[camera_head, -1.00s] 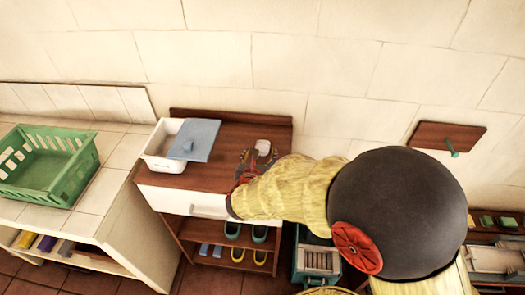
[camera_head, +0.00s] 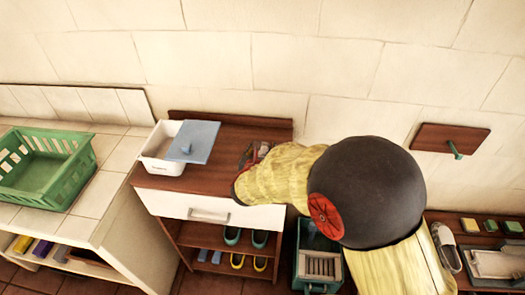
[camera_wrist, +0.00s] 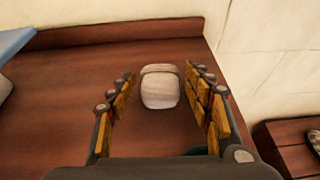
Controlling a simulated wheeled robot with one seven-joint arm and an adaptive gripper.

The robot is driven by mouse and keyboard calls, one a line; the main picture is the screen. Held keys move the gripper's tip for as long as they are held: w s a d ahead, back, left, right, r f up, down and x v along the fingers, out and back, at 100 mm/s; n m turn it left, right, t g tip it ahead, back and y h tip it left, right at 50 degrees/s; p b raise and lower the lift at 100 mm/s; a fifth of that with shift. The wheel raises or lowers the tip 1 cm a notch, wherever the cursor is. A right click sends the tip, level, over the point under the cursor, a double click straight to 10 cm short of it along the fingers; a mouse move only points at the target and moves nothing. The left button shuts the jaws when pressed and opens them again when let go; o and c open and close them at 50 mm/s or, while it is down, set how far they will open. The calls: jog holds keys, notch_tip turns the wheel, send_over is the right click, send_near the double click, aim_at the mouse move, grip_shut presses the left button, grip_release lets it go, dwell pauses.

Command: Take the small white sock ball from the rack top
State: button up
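A white tub (camera_head: 158,163) with a blue-grey lid (camera_head: 195,141) stands on the rack top's left. A raised wooden ledge (camera_wrist: 120,35) runs behind the sock ball. A green basket (camera_head: 40,190) is on the tiled counter. Shoes (camera_head: 260,240) stand on the shelf below.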

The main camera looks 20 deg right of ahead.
jog(key=c, duration=0.8)
jog(key=shift+c, duration=0.2)
